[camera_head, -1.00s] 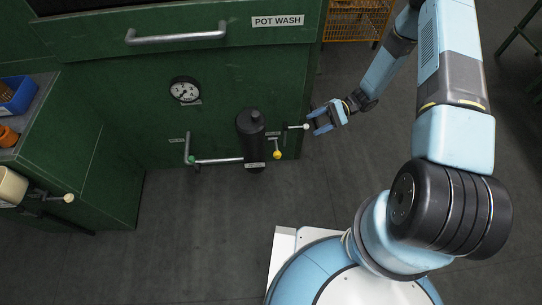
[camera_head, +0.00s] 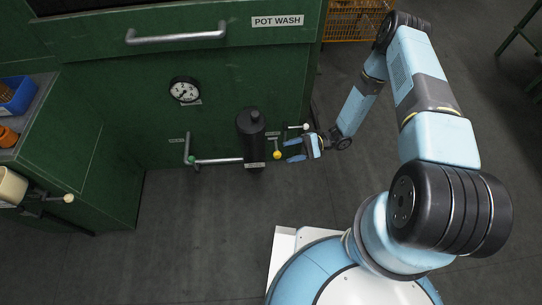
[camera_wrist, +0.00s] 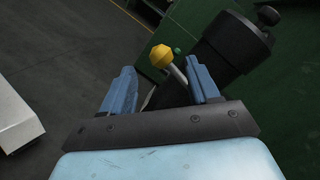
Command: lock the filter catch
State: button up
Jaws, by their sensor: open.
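The black filter canister (camera_head: 251,138) stands upright against the green cabinet front; it also shows at the upper right of the wrist view (camera_wrist: 232,48). A short lever with a yellow knob (camera_head: 277,155) hangs down at its right side. A lever with a white knob (camera_head: 305,126) sticks out to the right above it. I cannot read which is the filter catch. My gripper (camera_head: 290,150) is open and empty, just right of the yellow knob. In the wrist view, the yellow knob (camera_wrist: 162,56) appears between and beyond my fingertips (camera_wrist: 162,76); contact is not visible.
A pipe with a green knob (camera_head: 191,160) runs left of the canister. A gauge (camera_head: 184,90) and a drawer handle (camera_head: 176,34) are above. A counter with a blue bin (camera_head: 18,95) stands at the left. The floor in front (camera_head: 190,220) is clear.

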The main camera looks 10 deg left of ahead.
aim_at(276, 148)
jog(key=x, duration=0.8)
grip_shut()
dwell(0.5)
jog(key=shift+s, duration=0.1)
